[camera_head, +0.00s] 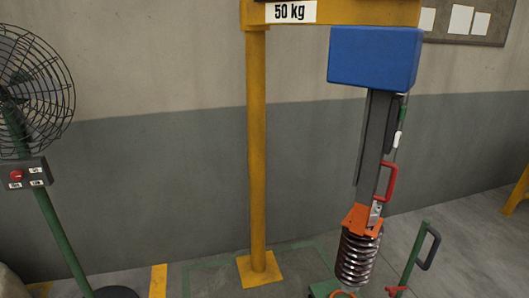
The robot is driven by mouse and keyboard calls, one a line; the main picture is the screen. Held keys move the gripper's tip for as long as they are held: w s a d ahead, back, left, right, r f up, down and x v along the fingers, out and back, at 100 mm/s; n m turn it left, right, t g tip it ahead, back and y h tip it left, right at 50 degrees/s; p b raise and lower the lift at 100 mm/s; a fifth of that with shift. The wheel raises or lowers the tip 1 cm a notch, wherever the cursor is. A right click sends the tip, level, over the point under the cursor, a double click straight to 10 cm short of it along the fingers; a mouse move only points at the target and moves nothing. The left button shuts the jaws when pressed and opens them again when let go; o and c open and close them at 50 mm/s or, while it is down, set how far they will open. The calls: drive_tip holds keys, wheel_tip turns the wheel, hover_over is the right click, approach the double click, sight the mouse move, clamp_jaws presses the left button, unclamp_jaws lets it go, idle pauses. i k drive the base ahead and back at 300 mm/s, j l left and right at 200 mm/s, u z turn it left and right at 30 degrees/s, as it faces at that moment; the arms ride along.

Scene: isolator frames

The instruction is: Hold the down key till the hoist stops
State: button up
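A blue box-shaped housing (374,58), which looks like the hoist body, hangs under the yellow beam (360,13) marked "50 kg". A dark grey bar (374,140) runs down from it, with a red handle (389,181) at its side. An orange bracket (361,221) sits at the bar's lower end, directly above a metal coil spring (357,258). A thin line with a small white piece (398,139) hangs beside the bar. I cannot make out a down key on any of these. My gripper is not in view.
A yellow post (257,150) stands on a floor plate in the middle. A caged fan (34,85) with a switch box (26,175) stands at the left. A green frame (413,258) with a black handle is at the lower right. A notice board (470,22) hangs behind.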

sight(397, 138)
drive_tip(key=k+j+u, duration=0.1)
drive_tip(key=k, duration=0.45)
drive_tip(key=k+j, duration=0.25)
